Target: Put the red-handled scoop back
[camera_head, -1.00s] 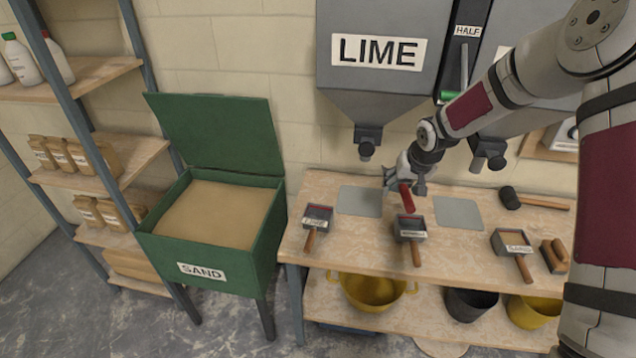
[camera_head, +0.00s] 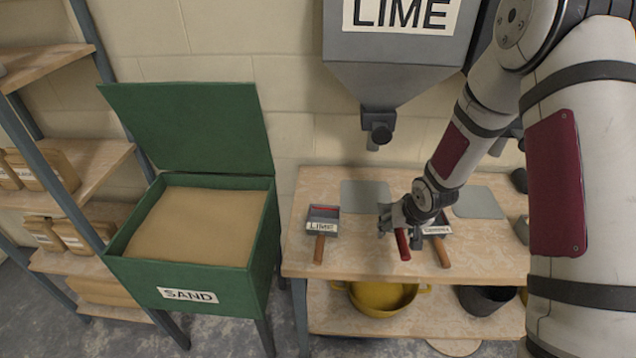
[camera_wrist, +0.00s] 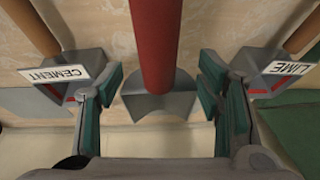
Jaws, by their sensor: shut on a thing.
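The red-handled scoop (camera_head: 402,245) is in my gripper (camera_head: 394,218), over the bench between two wooden-handled scoops. In the wrist view its red handle (camera_wrist: 155,45) runs up the middle, and its grey pan lies between the fingers of my gripper (camera_wrist: 158,105). The handle points toward the bench's front edge. Whether the scoop touches the bench cannot be told. The LIME scoop (camera_head: 323,222) lies to the left and the CEMENT scoop (camera_head: 442,250) close on the right; in the wrist view LIME (camera_wrist: 290,70) is right and CEMENT (camera_wrist: 55,73) left.
A grey mat (camera_head: 362,193) lies behind my gripper, and another (camera_head: 480,203) lies to the right. The LIME hopper (camera_head: 385,62) hangs above the bench (camera_head: 490,262). An open green SAND bin (camera_head: 245,235) stands left. Yellow and dark tubs sit on the lower shelf.

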